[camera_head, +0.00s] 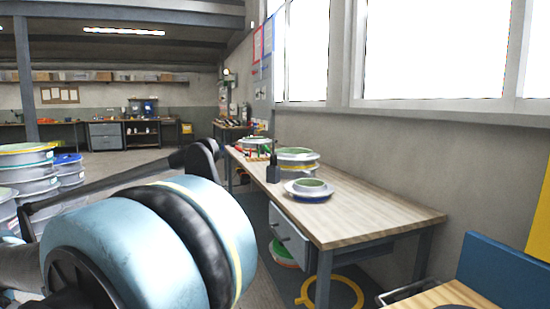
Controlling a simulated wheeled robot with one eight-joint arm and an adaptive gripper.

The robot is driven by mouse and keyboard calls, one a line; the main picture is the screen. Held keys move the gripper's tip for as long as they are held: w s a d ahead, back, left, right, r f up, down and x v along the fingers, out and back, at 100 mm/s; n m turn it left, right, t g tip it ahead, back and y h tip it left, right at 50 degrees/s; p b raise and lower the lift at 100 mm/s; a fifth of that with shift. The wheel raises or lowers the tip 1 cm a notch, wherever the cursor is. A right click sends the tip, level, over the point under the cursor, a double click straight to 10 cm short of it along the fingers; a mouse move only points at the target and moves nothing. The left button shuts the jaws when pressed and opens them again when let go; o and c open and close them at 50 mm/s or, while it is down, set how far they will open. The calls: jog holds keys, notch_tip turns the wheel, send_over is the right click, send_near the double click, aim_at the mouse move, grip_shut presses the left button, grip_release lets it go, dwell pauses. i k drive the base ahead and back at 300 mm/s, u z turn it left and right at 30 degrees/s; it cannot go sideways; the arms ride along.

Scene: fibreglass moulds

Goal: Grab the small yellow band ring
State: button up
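A flat yellow ring (359,289) lies low under the near end of the wooden workbench, partly hidden by a table leg. On the bench, a round grey mould with a green top and a yellowish band (297,165) stands near the wall. A smaller round mould with a green centre and a wide pale flange (308,190) sits in front of it. I cannot tell which of these is the small yellow band ring. My arm fills the lower left, but the gripper fingers are not visible.
The wooden workbench (375,212) runs along the right wall, with a dark holder (272,170) on it and a red-green mould (283,254) below. Stacked drums (27,160) stand left. A blue-backed wooden piece (505,275) is at lower right. The bench's near end is bare.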

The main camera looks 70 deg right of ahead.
aim_at(288, 158)
jog(key=z, duration=0.05)
jog(key=i, duration=2.85)
jog(key=z, duration=3.85)
jog(key=i, duration=1)
jog(key=u, duration=0.1)
